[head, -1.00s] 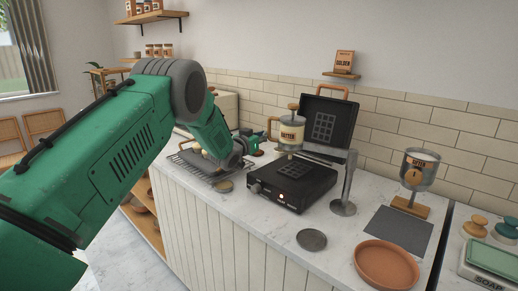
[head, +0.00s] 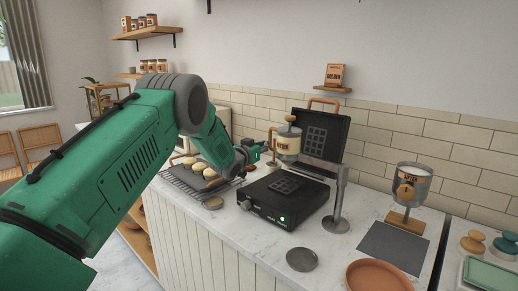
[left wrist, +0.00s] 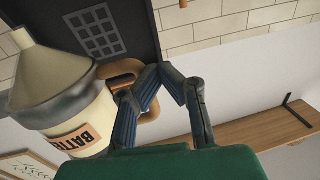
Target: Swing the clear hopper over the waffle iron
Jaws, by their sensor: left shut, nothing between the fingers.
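My left gripper (head: 262,148) is beside the hopper's copper side handle (head: 271,139). In the left wrist view my left gripper (left wrist: 165,72) is shut and empty, its fingertips near the handle of the hopper (left wrist: 65,110). My right gripper is out of view.
A wire rack (head: 190,183) with round pale pieces lies left of the iron.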

